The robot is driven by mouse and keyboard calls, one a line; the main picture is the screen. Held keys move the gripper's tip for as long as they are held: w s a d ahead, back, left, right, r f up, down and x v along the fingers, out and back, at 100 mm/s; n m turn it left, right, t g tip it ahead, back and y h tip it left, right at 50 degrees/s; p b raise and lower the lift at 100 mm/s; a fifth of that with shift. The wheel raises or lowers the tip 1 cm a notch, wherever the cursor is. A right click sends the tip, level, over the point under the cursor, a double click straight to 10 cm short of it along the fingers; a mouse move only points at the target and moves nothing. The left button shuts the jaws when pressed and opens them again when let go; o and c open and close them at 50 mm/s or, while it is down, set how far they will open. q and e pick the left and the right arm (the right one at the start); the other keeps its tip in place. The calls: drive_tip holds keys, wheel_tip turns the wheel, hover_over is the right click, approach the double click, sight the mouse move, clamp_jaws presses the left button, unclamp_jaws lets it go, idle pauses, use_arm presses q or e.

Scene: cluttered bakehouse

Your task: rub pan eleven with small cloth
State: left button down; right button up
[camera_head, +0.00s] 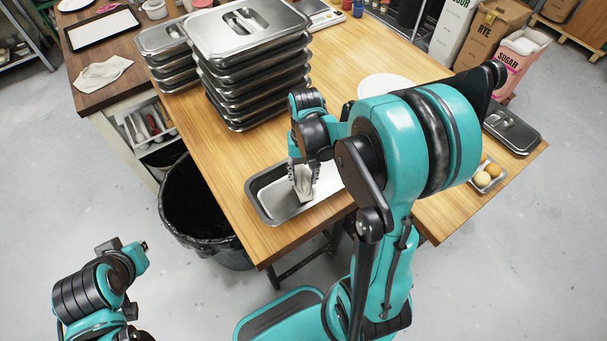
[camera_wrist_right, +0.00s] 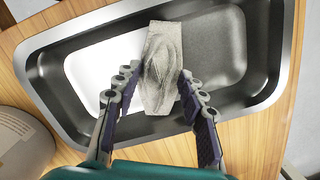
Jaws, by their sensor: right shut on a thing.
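An open metal pan (camera_head: 264,207) sits near the front edge of the wooden table; no number on it is readable. In the right wrist view the pan (camera_wrist_right: 50,85) has a bright white area on the left of its floor and a grey area on the right. My right gripper (camera_head: 303,163) reaches down into the pan, shut on a small grey-white cloth (camera_head: 302,183). In the wrist view the cloth (camera_wrist_right: 163,60) hangs between the fingers (camera_wrist_right: 160,74) and appears to lie against the pan floor. My left arm shows at lower left, but I make out no fingers there.
A white plate (camera_head: 384,86) lies behind my right arm. A small tray of eggs (camera_head: 484,178) and a lidded pan (camera_head: 512,130) are at the right. A black bin (camera_head: 200,205) stands below the table's left edge.

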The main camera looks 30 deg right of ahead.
sight(303, 176)
drive_tip(key=shift+f+b, duration=0.9)
drive_tip(key=shift+f, duration=0.1)
drive_tip(key=shift+d, duration=0.1)
drive_tip(key=shift+d+r, duration=0.1)
drive_tip(key=shift+d, duration=1.5)
drive_tip(key=shift+d+b, duration=0.15)
drive_tip(key=shift+b, duration=0.2)
drive_tip(key=shift+s+a+f, duration=0.1)
drive_tip(key=shift+a+f, duration=0.05)
drive_tip(key=shift+a, duration=0.75)
drive_tip(key=shift+s+a+f, duration=0.1)
drive_tip(key=shift+a+f, duration=0.05)
drive_tip(key=shift+a, duration=0.85)
drive_tip(key=shift+c, duration=0.4)
drive_tip(key=shift+w+r, duration=0.15)
drive_tip(key=shift+r, duration=0.3)
wheel_tip(303, 176, up, 5)
drive_tip(key=p, duration=0.4)
drive_tip(key=shift+r, duration=0.1)
